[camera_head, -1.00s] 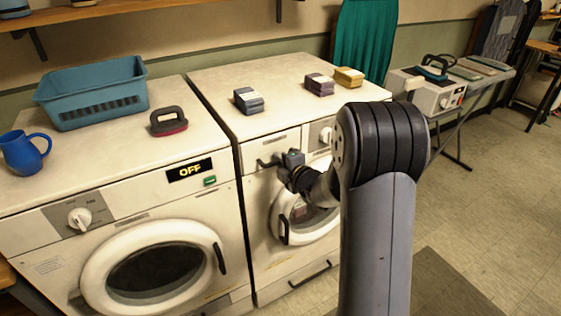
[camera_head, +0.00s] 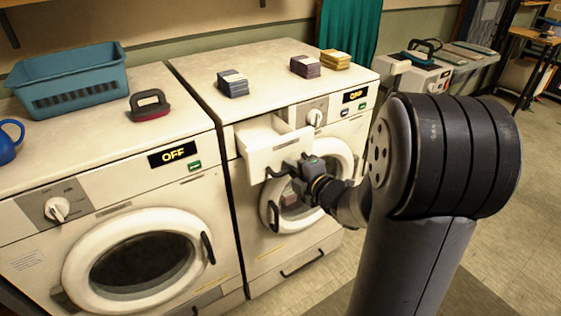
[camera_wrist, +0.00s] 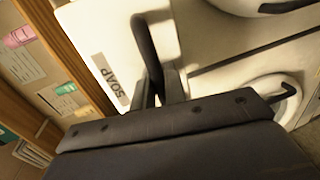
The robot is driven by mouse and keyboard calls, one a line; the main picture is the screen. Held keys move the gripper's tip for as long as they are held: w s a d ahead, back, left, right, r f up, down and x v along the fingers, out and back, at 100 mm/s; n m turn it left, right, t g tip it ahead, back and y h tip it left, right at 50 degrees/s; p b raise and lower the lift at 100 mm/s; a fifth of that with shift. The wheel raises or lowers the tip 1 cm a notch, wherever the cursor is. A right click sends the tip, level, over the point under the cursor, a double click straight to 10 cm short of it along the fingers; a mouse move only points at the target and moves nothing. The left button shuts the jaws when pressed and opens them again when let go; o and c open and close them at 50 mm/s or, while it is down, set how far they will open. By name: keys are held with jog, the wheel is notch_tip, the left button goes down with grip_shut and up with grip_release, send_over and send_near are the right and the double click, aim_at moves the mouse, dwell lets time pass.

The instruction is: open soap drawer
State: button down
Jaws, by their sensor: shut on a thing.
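The soap drawer (camera_head: 268,146) is a white box at the upper left of the right-hand washing machine, and it stands pulled out from the machine's front. Its white front with the label "SOAP" (camera_wrist: 116,82) shows in the wrist view. A dark handle (camera_wrist: 149,50) stands out from that front. My gripper (camera_head: 296,168) is at the handle in the head view. In the wrist view my gripper (camera_wrist: 160,88) has its fingers closed around the handle bar.
The right machine's round door (camera_head: 325,160) is just beside my gripper, with a dark door handle. Several coloured blocks (camera_head: 233,84) lie on its top. The left machine (camera_head: 140,255) stands close by, with a blue basket (camera_head: 70,80) and a brush (camera_head: 150,104) on top.

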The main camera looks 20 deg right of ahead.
jog(key=shift+v, duration=0.95)
jog(key=shift+f, duration=0.15)
jog(key=c, duration=1.8)
grip_release()
jog(key=shift+d, duration=0.1)
jog(key=v, duration=1)
jog(key=shift+s, duration=0.35)
